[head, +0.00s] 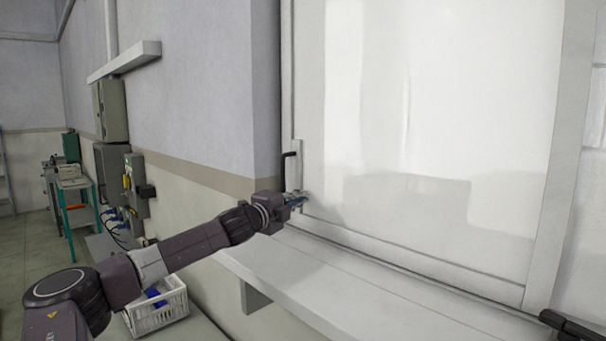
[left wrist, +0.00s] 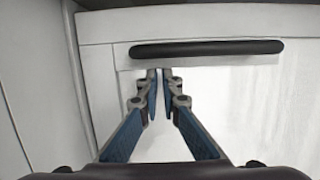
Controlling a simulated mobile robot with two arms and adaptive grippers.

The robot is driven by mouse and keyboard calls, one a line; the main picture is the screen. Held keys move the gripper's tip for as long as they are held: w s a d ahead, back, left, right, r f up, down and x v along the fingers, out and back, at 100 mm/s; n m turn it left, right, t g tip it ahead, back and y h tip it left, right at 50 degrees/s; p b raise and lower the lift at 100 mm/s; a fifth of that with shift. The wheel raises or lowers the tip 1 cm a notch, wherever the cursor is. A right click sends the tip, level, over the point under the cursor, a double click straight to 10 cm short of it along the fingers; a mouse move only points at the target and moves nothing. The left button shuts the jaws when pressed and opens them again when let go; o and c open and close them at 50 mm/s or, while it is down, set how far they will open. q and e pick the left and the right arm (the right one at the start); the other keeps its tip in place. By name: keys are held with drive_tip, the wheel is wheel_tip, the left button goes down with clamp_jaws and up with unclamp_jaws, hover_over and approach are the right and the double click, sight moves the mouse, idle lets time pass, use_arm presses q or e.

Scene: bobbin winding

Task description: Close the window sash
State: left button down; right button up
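The window sash (head: 411,262) is a large pale pane in a white frame, filling the right half of the head view. It also shows in the left wrist view (left wrist: 225,110). A dark bar handle (head: 287,160) is at its left edge, and it crosses the upper part of the left wrist view (left wrist: 207,48). My left gripper (head: 301,197) is at the sash's lower left edge, just below the handle. In the left wrist view its fingertips (left wrist: 159,74) are nearly together, with nothing seen between them. I cannot tell whether they touch the sash. My right gripper is not identifiable.
A white sill (head: 330,290) runs below the sash. A white basket (head: 157,307) with blue items stands under my left arm. Grey electrical boxes (head: 112,110) are on the wall behind. A dark part (head: 570,325) at the lower right edge is unclear.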

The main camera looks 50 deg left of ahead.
sight(305, 168)
use_arm(q)
wheel_tip(305, 168, up, 8)
drive_tip(key=shift+s+a+f, duration=0.1)
drive_tip(key=shift+a, duration=0.05)
idle(0.3)
